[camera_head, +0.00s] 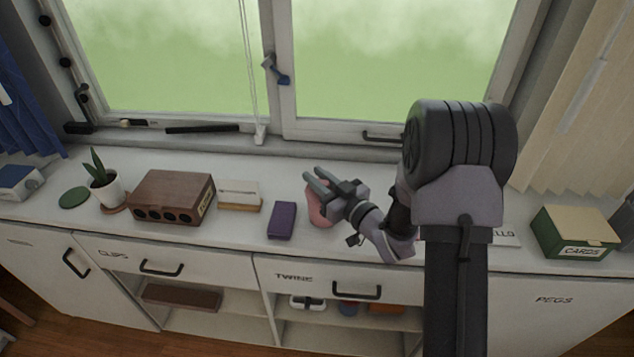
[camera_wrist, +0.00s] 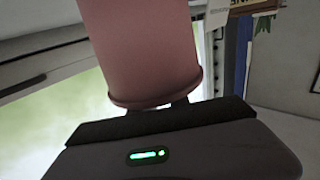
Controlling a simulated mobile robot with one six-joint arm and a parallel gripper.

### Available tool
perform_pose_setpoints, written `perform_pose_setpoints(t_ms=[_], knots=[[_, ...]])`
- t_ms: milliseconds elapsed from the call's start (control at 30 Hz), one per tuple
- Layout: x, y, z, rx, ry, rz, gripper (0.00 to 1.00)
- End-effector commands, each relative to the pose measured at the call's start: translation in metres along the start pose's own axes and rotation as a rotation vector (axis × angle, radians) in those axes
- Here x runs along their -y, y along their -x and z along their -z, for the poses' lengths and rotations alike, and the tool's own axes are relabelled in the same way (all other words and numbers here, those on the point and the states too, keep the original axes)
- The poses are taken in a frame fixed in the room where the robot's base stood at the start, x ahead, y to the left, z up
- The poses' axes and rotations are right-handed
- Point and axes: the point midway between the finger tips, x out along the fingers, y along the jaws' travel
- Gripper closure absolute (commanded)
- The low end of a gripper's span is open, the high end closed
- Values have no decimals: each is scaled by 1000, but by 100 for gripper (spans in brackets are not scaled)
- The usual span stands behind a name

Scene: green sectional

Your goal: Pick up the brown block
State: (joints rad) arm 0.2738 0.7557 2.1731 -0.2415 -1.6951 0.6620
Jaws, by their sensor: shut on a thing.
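A brown block-like box (camera_head: 172,197) with a row of dark round holes and a small label stands on the white counter, left of centre. A flat brown piece (camera_head: 182,297) also lies in the open shelf below; I cannot tell which of them is the brown block. My gripper (camera_head: 318,184) is over the counter, right of both and apart from them. It is shut on a pink round-sided object (camera_head: 320,207), partly hidden by the fingers. In the wrist view the pink object (camera_wrist: 140,50) shows large, with a rim, directly in front of my gripper (camera_wrist: 180,102).
A purple block (camera_head: 282,220) stands just left of my gripper. A pale stack (camera_head: 239,194), a potted plant (camera_head: 108,190) and a green disc (camera_head: 74,198) are further left. A green cards box (camera_head: 572,233) stands at the right. The window (camera_head: 180,60) rises behind the counter.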

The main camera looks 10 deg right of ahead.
Motion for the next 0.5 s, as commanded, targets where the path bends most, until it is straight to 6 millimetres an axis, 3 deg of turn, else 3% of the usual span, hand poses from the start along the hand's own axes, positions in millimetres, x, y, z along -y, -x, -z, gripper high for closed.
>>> perform_pose_setpoints(t_ms=[367,400,500], knots=[[0,0,-7,-2,1,0,100],[0,0,-7,-1,1,0,75],[0,0,-6,-1,1,0,57]])
